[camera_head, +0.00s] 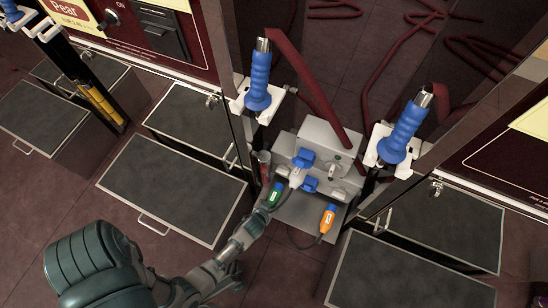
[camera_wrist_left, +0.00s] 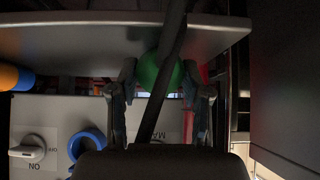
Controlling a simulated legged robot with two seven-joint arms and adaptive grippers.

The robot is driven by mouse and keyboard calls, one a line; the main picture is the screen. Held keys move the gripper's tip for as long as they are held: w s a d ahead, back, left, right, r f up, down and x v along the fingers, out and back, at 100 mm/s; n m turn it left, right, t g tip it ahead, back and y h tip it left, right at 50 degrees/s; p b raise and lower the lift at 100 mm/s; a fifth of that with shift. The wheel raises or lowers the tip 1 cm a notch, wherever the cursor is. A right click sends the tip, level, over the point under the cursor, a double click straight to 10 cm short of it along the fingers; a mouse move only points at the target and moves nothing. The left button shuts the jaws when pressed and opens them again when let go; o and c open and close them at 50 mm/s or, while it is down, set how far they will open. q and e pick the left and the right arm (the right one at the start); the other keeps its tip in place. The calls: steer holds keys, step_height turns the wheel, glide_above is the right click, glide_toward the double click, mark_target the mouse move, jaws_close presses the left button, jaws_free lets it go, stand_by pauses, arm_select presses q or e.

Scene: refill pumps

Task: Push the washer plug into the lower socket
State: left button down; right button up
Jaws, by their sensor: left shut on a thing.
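My left gripper (camera_head: 268,204) is shut on a green plug (camera_head: 276,195), left of the grey socket box (camera_head: 325,135). In the left wrist view the green plug (camera_wrist_left: 157,72) sits between the fingers (camera_wrist_left: 158,84), and a dark cable crosses in front of it. A blue-and-white plug (camera_head: 297,174) sits at the upper blue socket (camera_head: 303,157) on the box. A lower blue socket (camera_head: 311,185) shows beside it; a blue ring (camera_wrist_left: 89,145) also shows in the left wrist view. I cannot read which plug is labelled for the washer. My right gripper is out of view.
An orange plug (camera_head: 328,219) with a dark cable rests on the grey shelf (camera_head: 296,215) right of my gripper. A white switch knob (camera_wrist_left: 28,150) shows on the panel. Blue-handled nozzles (camera_head: 258,85) (camera_head: 404,130) and dark red hoses (camera_head: 310,85) surround the box.

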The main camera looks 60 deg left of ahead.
arm_select(q)
steer(key=shift+s+d+p, duration=0.1)
steer(key=shift+s+d, duration=0.35)
steer(key=shift+s, duration=0.3)
steer(key=shift+s+d+p, duration=0.15)
steer(key=shift+s+d, duration=0.3)
steer(key=shift+s, duration=0.35)
steer(key=shift+s+d+p, duration=0.1)
steer(key=shift+s+d, duration=0.35)
steer(key=shift+s, duration=0.3)
